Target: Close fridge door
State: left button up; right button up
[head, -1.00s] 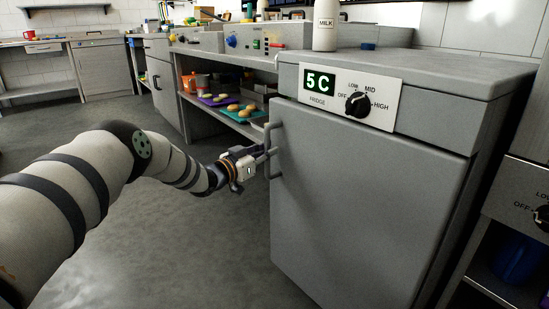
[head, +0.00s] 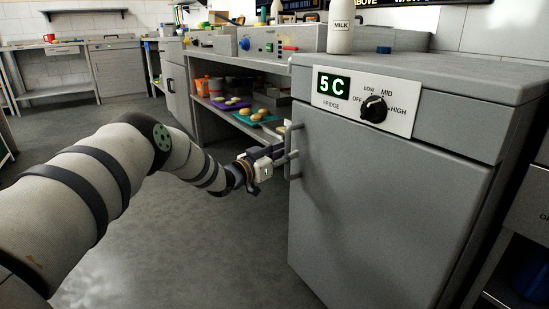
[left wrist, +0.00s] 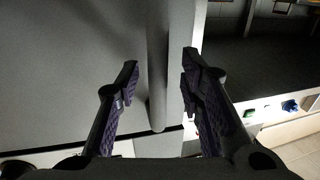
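The grey fridge door (head: 380,210) fills the front of the fridge under its control panel. It looks about flush with the body, but I cannot tell if it is fully shut. Its vertical handle (head: 294,152) is at the door's left edge. My left gripper (head: 288,156) is at this handle. In the left wrist view the handle bar (left wrist: 157,70) stands between the two fingers of my left gripper (left wrist: 158,85), with a gap visible on each side, so the fingers are open around it. My right gripper is not in view.
The fridge panel (head: 365,100) reads 5 C. A milk bottle (head: 341,28) stands on the fridge top (head: 430,72). Left of the fridge, an open shelf holds trays (head: 255,116) of food. The floor (head: 170,245) in front is clear.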

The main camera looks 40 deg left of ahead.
pick_arm(q)
jog(key=s, duration=1.1)
jog(key=shift+a, duration=0.15)
